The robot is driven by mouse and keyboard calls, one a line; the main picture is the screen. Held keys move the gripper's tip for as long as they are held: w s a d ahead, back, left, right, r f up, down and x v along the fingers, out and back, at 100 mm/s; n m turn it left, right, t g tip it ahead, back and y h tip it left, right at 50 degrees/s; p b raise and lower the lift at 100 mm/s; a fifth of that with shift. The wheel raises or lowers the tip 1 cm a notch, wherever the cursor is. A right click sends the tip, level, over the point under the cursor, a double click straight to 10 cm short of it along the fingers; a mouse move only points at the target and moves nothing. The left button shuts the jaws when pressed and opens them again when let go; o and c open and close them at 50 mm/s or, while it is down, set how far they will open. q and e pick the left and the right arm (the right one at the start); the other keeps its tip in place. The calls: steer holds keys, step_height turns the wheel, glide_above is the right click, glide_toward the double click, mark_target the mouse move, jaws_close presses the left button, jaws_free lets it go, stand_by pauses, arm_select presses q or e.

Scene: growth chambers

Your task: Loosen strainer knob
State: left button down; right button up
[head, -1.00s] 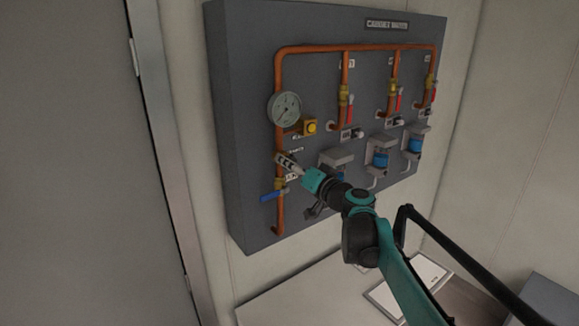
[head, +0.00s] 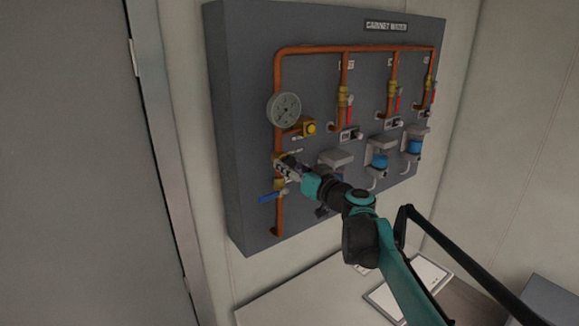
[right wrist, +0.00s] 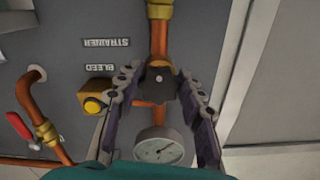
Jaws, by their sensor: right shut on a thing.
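The strainer knob (right wrist: 161,86) is a dark, lobed knob on the copper pipe, in the middle of the right wrist view. My right gripper (right wrist: 160,72) has one finger on each side of it and is shut on it. In the head view my right gripper (head: 284,164) reaches the left-hand pipe below the round gauge, and its fingers hide the knob there. The STRAINER label (right wrist: 106,43) is beside the knob in the right wrist view. My left gripper is in neither view.
The pressure gauge (head: 285,110) and the yellow bleed knob (head: 311,128) are just above the gripper. A blue-handled valve (head: 272,197) is below. Red-handled valves (head: 349,108) and blue-bodied fittings (head: 379,161) are to the right. A counter (head: 300,290) lies under the panel.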

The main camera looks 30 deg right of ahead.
steer(key=shift+f, duration=0.1)
steer(key=o, duration=1.2)
steer(key=s, duration=1.2)
steer(key=shift+d, duration=0.45)
